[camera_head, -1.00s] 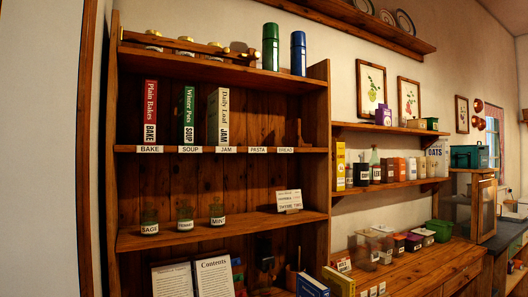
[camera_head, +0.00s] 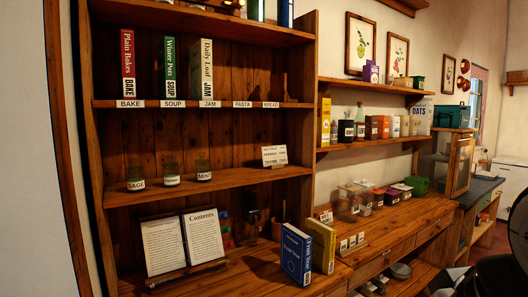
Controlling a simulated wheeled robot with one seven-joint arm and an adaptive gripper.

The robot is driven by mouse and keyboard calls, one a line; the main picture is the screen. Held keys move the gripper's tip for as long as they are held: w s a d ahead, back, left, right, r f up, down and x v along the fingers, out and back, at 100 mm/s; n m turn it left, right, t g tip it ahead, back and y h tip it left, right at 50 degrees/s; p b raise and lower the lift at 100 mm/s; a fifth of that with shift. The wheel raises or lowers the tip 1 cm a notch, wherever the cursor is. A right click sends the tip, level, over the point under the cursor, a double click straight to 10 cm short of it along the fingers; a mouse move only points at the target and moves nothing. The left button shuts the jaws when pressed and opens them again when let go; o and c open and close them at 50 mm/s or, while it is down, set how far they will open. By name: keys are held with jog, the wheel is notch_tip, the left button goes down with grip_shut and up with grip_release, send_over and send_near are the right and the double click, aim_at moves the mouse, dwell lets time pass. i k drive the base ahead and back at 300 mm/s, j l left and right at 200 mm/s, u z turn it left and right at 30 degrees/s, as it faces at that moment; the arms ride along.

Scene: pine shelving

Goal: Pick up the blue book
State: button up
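The blue book (camera_head: 296,255) stands upright on the wooden counter, low in the middle of the head view. Its cover and spine face me, with pale lettering too small to read surely. A yellow book (camera_head: 321,247) stands upright close on its right, partly behind it. No gripper fingers show in this view.
An open book (camera_head: 183,243) rests on a stand to the left, with bare counter (camera_head: 235,272) between. A card rack (camera_head: 350,243) and several small boxes sit to the right. Shelves with labelled books and jars rise above. A dark rounded shape, unclear, fills the lower right corner.

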aim_at(296, 244)
jog(key=i+l+u, duration=0.15)
jog(key=l+u, duration=0.2)
jog(key=l, duration=0.45)
jog(key=l+u, duration=0.3)
jog(key=l, duration=0.55)
jog(key=l+u, duration=0.35)
jog(key=l, duration=0.5)
jog(key=k, duration=0.05)
